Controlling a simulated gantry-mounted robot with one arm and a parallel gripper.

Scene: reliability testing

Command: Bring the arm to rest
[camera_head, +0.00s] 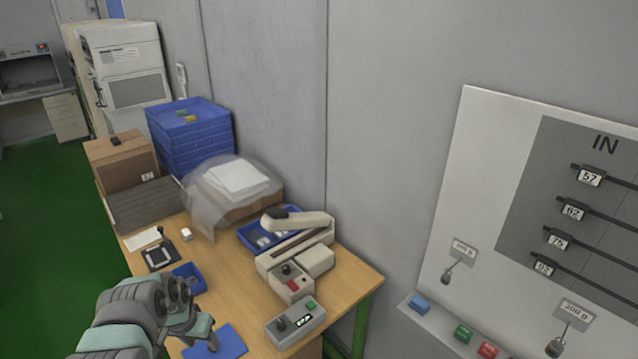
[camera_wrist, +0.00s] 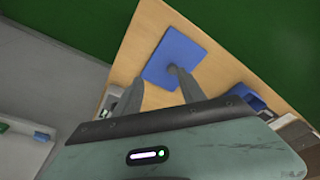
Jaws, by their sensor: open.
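My gripper (camera_head: 205,338) is at the lower left of the head view, low over the front part of the wooden table (camera_head: 352,280). A flat blue mat (camera_head: 232,343) lies on the table beneath the gripper. The blue mat also shows in the wrist view (camera_wrist: 160,52), where one fingertip overlaps it. I cannot tell whether that fingertip touches the mat.
A grey control box (camera_head: 296,324) and a beige sealing device (camera_head: 312,262) stand right of the gripper. A small blue bin (camera_head: 190,277), a black device (camera_head: 160,256), a cardboard box (camera_head: 122,165) and stacked blue crates (camera_head: 190,150) lie behind.

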